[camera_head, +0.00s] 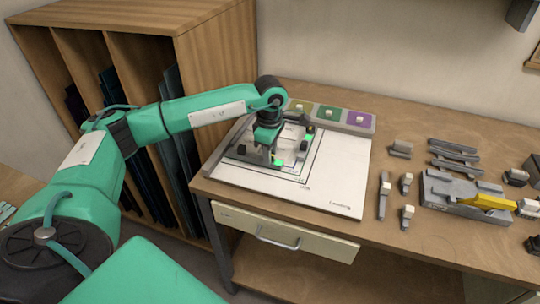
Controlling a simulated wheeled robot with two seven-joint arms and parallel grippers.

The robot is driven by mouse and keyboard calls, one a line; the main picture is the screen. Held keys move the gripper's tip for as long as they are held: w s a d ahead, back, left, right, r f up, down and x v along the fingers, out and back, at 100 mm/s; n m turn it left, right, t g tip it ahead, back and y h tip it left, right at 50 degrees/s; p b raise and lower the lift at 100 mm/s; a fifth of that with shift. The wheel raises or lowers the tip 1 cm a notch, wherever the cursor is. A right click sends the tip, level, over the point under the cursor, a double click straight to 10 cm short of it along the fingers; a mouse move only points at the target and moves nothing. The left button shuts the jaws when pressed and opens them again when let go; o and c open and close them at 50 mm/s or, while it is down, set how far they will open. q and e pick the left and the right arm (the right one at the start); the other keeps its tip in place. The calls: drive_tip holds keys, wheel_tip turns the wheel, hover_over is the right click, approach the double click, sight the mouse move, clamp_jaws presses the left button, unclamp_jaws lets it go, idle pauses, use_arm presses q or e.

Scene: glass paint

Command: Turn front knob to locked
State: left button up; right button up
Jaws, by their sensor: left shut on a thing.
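A grey and white fixture (298,143) lies on a white board (330,185) on the workbench. One bright green mark (308,139) shows on it at the back right, and another bright green mark (277,161) is nearer the front edge. My left gripper (263,155) points down at the front left part of the fixture. It is shut on what looks like the front knob; the gripper covers the knob, so its turned position cannot be read. My right gripper is not in view.
A tray with green and purple squares (345,121) stands behind the board. Small grey tools (383,195) and a grey block with a yellow lever (450,192) are on the right. A wooden rack (215,60) stands at the left.

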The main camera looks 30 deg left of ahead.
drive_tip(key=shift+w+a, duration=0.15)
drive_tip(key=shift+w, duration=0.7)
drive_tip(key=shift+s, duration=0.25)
use_arm(q)
drive_tip(key=o, duration=1)
drive_tip(key=shift+c, duration=0.2)
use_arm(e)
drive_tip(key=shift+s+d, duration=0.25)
use_arm(q)
drive_tip(key=shift+r, duration=0.1)
drive_tip(key=shift+r, duration=0.2)
wheel_tip(320, 180, up, 13)
drive_tip(key=b, duration=0.2)
drive_tip(key=shift+r, duration=0.15)
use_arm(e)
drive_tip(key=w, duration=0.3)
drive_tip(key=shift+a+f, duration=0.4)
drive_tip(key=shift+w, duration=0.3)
